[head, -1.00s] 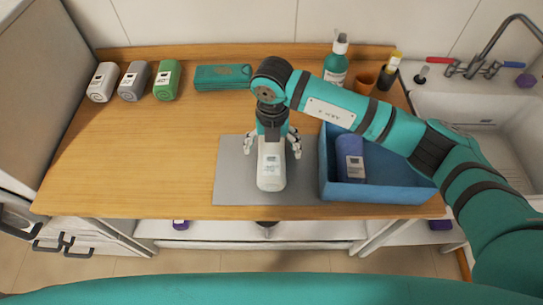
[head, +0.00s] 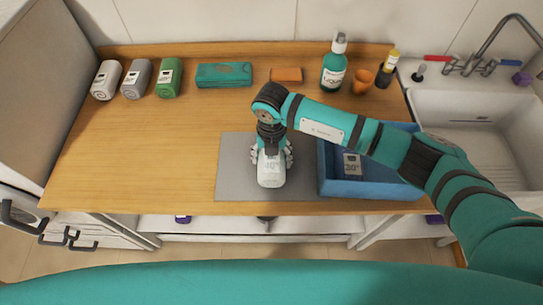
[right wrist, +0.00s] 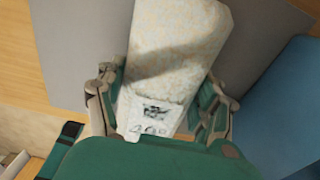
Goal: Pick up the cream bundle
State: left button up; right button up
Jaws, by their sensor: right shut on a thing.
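The cream bundle (head: 271,178), pale and speckled with a printed label, is over the grey mat (head: 232,165) at the front of the wooden counter. It fills the upper middle of the right wrist view (right wrist: 175,50), its label by the palm. My right gripper (head: 271,157) is above it with the fingers closed on its two sides; it also shows in the right wrist view (right wrist: 160,105). I cannot tell whether the bundle is clear of the mat. My left gripper is not in view.
A blue bin (head: 370,189) with a bluish bundle stands right of the mat, partly behind my arm. White (head: 106,80), grey (head: 135,79) and green (head: 169,77) bundles line the back left. A teal case (head: 223,75), orange block (head: 286,75) and green bottle (head: 334,68) stand behind. The counter's left middle is clear.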

jog(key=c, duration=0.6)
jog(key=shift+r, duration=0.2)
jog(key=shift+c, duration=0.2)
jog(key=shift+r+b, duration=0.25)
jog(key=shift+b, duration=0.1)
notch_tip(320, 180, up, 2)
jog(key=shift+w+r+b, duration=0.1)
jog(key=shift+b, duration=0.7)
jog(key=s+r+b, duration=0.2)
jog(key=s+b, duration=0.2)
jog(key=s, duration=1.2)
jog(key=shift+s+b, duration=0.15)
jog(key=shift+b, duration=0.25)
